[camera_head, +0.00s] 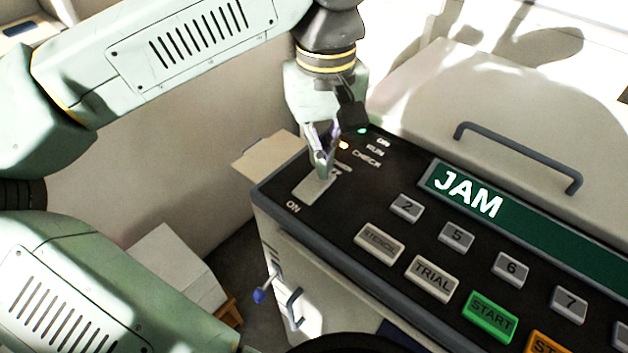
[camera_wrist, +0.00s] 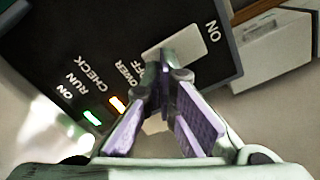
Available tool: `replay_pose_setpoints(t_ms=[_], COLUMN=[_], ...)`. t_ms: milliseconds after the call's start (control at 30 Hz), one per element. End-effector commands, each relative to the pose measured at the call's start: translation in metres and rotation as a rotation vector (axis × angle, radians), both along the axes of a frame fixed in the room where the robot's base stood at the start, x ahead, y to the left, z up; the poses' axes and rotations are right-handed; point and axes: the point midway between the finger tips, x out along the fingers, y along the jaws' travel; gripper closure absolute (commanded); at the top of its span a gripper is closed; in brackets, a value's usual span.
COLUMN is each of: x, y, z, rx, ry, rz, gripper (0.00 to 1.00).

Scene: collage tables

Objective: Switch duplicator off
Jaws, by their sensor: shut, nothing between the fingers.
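The duplicator (camera_head: 335,225) has a black control panel with a green display reading "JAM". At its left end is a pale rocker power switch (camera_head: 313,190), with "ON" printed at its near end and partly covered "OFF" lettering at its far end. My gripper (camera_head: 322,172) is shut and empty, pointing down at the far, OFF end of the switch. In the wrist view the fingertips (camera_wrist: 165,72) overlap the switch (camera_wrist: 185,52); I cannot tell whether they touch it. A green light (camera_head: 362,131) by "ON" or "RUN" and an orange light (camera_head: 343,145) by "CHECK" are lit.
Grey number keys, a TRIAL key (camera_head: 434,277) and a green START key (camera_head: 491,316) lie right of the switch. A lid with a dark handle (camera_head: 518,155) rises behind the panel. A blue-knobbed lever (camera_head: 259,295) sticks out at the duplicator's side.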

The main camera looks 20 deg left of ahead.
Motion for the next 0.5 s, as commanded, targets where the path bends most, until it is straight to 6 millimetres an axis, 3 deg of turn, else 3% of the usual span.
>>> replay_pose_setpoints(t_ms=[500], x=[0.0000], y=[-0.0001], z=[-0.0086], rx=[0.000], ry=[0.000], rz=[0.000], gripper=[1.00])
